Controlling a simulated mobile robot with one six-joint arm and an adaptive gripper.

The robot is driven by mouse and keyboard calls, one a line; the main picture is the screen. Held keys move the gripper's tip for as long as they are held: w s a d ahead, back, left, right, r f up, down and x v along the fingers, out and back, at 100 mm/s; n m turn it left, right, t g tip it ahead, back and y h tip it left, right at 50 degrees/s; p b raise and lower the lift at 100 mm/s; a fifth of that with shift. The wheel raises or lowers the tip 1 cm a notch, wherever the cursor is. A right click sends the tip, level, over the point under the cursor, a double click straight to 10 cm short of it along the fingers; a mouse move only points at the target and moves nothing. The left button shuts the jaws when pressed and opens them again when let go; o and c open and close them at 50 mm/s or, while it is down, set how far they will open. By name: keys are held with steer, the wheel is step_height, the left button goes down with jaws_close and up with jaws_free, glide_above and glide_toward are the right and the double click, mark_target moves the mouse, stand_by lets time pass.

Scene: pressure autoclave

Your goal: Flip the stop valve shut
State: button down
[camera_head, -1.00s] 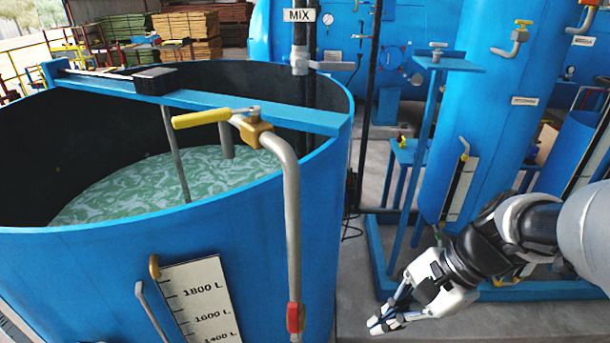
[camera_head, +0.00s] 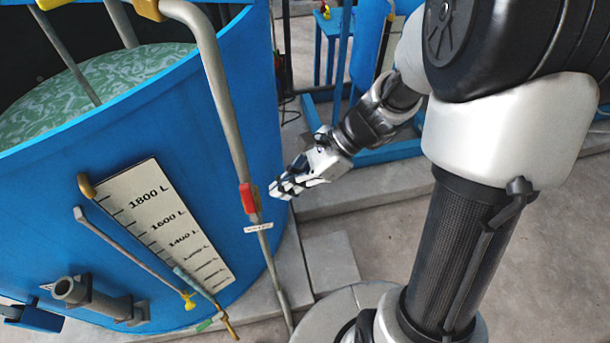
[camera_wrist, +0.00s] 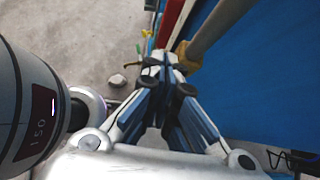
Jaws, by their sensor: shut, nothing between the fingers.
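A red valve handle (camera_head: 249,198) sits on the grey vertical pipe (camera_head: 219,95) beside the blue tank. It lies roughly along the pipe. A small white label (camera_head: 258,228) hangs just below it, too small to read. My gripper (camera_head: 278,190) is shut and empty, just right of the red handle in the head view, with a small gap in the picture. In the wrist view the closed fingertips (camera_wrist: 160,62) are close to the red handle (camera_wrist: 172,20) and the brass valve body (camera_wrist: 183,56). I cannot tell whether they touch.
The blue tank (camera_head: 200,140) stands left of the pipe and holds green liquid (camera_head: 90,85). A white level scale (camera_head: 165,222) with thin pipes is on its front. A blue stand (camera_head: 335,30) is behind my arm. Grey floor (camera_head: 400,225) is open to the right.

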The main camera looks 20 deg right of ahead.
mark_target(248, 191)
steer(key=shift+w+a+r, duration=0.1)
steer(key=shift+a, duration=1.4)
steer(key=a+h+p, duration=0.1)
steer(key=a+p, duration=0.1)
steer(key=p, duration=0.1)
steer(key=a+r+h+p, duration=0.1)
steer(key=a+h+p, duration=0.1)
steer(key=p, duration=0.1)
steer(key=shift+a+r+p, duration=0.1)
steer(key=shift+a+p, duration=0.2)
steer(key=shift+p, duration=0.05)
